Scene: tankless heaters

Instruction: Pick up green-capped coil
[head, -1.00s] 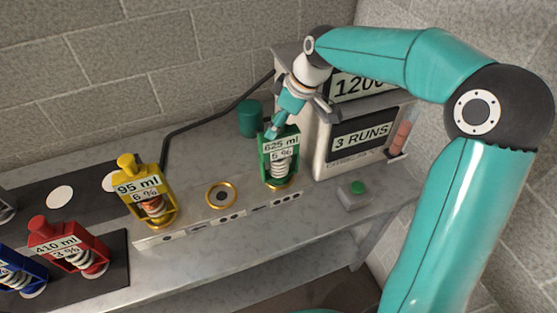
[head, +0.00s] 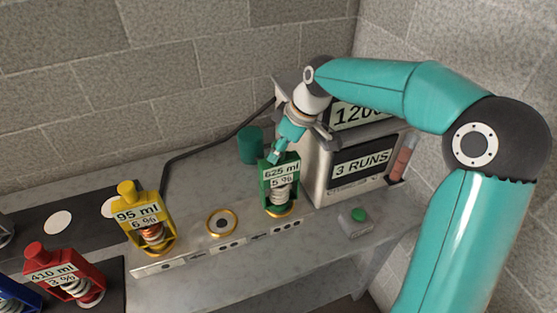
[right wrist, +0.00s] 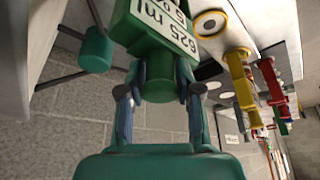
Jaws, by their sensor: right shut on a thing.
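The green-capped coil (head: 280,188) has a green frame and a label reading 625 ml, 5 %. It stands upright at the right end of the pale strip, over a gold ring. My right gripper (head: 274,157) reaches down to its top from above. In the right wrist view the two fingers are shut on the green cap (right wrist: 158,89), one on each side, and the green frame with its label (right wrist: 160,30) is beyond. My left gripper is not in view.
A yellow coil (head: 146,218) stands at the strip's left end, with an empty gold ring (head: 221,222) between. A red coil (head: 66,273) is at lower left. The display machine (head: 318,150) stands close right of the green coil, a green-button box (head: 355,220) before it. A teal cylinder (head: 250,145) is behind.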

